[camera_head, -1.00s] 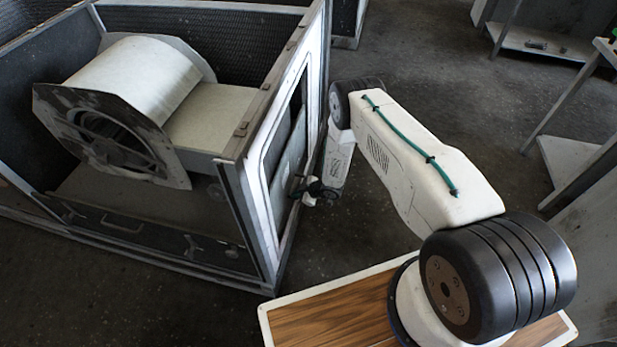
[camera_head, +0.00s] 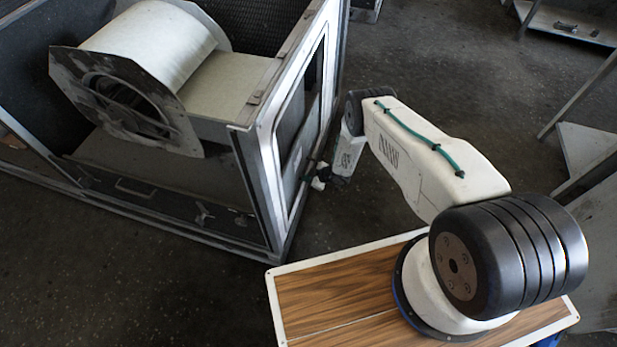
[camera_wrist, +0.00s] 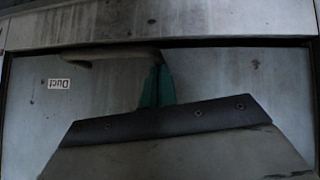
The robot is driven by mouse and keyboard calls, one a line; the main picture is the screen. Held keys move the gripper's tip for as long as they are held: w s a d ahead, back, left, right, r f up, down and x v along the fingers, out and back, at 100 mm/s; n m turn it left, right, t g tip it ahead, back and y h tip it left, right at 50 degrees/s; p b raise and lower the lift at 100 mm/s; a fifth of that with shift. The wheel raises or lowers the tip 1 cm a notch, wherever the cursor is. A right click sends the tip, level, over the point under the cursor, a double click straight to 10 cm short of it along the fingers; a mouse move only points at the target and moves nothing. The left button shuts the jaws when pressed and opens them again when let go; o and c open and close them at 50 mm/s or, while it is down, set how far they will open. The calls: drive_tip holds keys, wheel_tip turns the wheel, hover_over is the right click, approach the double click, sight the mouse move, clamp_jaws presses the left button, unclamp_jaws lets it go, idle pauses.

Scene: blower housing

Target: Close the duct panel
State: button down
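The duct panel is a grey panel in the framed opening on the right side of the blower housing (camera_head: 268,170). In the wrist view, the duct panel (camera_wrist: 95,105) fills most of the picture, with an upside-down "Duct" label (camera_wrist: 59,84) at left. A pale bar handle (camera_wrist: 105,56) runs along its upper part. A dark narrow gap shows between the panel's upper edge and the frame. My gripper (camera_head: 316,175) is at the panel's outer face. Its green fingers (camera_wrist: 157,86) are close together at the right end of the handle. Whether they grip it is hidden.
The housing's open top shows a blower drum (camera_head: 155,45) and a flat duct box (camera_head: 225,85). Grey shelving (camera_head: 590,150) stands at the far right. The dark floor (camera_head: 450,90) between housing and shelving is clear. My wood-topped base is in front.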

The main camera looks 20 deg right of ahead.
drive_tip(key=r, duration=0.4)
drive_tip(key=shift+s+a, duration=0.25)
drive_tip(key=shift+s, duration=0.05)
drive_tip(key=v, duration=1)
drive_tip(key=shift+s, duration=0.1)
